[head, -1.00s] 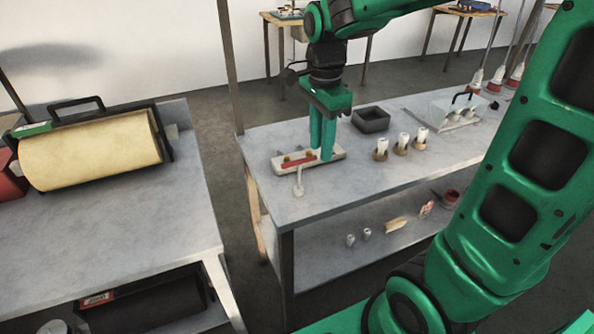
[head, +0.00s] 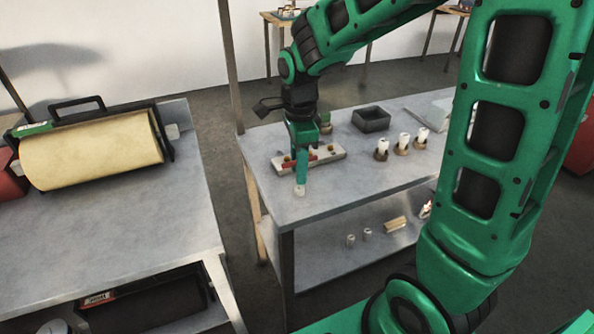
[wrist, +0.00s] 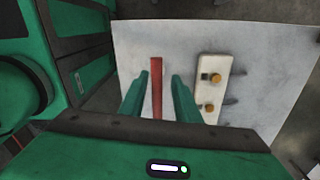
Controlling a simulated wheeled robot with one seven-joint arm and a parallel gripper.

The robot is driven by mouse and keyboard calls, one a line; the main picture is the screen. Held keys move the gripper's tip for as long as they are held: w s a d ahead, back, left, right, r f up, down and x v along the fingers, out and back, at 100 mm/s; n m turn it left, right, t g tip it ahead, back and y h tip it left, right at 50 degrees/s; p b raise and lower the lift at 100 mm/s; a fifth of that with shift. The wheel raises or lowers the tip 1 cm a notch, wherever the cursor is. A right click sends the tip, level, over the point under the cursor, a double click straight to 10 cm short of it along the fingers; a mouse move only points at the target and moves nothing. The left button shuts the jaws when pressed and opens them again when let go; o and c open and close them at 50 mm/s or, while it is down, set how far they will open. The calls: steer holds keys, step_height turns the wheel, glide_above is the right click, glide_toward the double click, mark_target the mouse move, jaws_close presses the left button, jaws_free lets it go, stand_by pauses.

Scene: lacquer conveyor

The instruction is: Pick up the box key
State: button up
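In the wrist view the red bar (wrist: 157,90) lies lengthwise between my two fingers. My gripper (wrist: 160,77) is open, pointing down, with a finger on each side of the bar and a visible gap on both sides. In the head view my gripper (head: 301,182) is low over the key and hides most of its stem.
A pale board (wrist: 211,90) with two brass knobs lies just right of my fingers in the wrist view. A dark tray (head: 371,119) and several white-topped pieces (head: 404,141) stand farther right. The table front (head: 330,195) is clear.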

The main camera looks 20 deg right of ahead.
mark_target(299, 188)
steer(key=shift+s+f, duration=0.15)
steer(key=shift+f, duration=1.55)
jaws_close()
steer(key=shift+r, duration=0.15)
